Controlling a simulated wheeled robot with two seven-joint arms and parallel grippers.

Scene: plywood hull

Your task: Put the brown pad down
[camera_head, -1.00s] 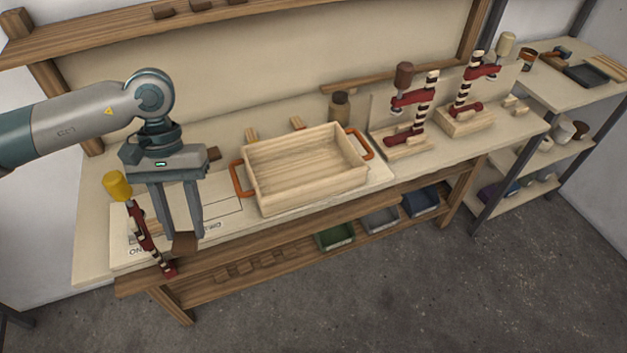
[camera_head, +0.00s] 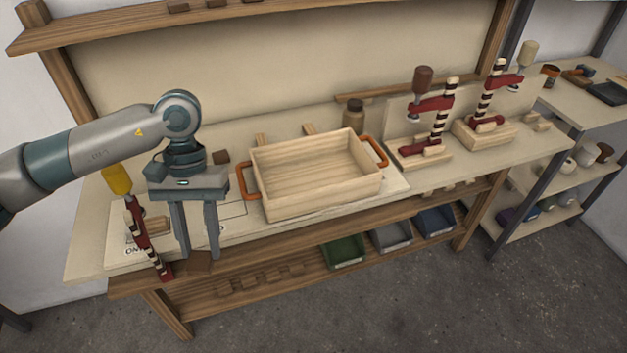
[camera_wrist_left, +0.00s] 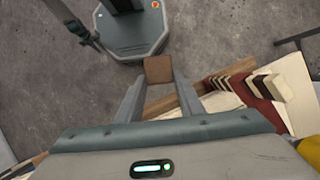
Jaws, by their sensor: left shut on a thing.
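My left gripper (camera_head: 200,257) points down at the front left edge of the workbench (camera_head: 120,260). Its fingers are shut on a small brown pad (camera_head: 197,264), held low between the fingertips. In the left wrist view the square brown pad (camera_wrist_left: 159,70) sits between the tips, with grey floor around it and the wooden bench edge to its right. I cannot tell whether the pad touches the bench. A red striped clamp with a yellow handle (camera_head: 117,179) stands just left of the gripper. My right gripper is out of view.
A wooden tray with orange handles (camera_head: 315,195) stands right of the gripper. Two more clamps (camera_head: 435,115) (camera_head: 490,105) stand at the right. Green, grey and blue bins (camera_head: 345,252) sit on the lower shelf.

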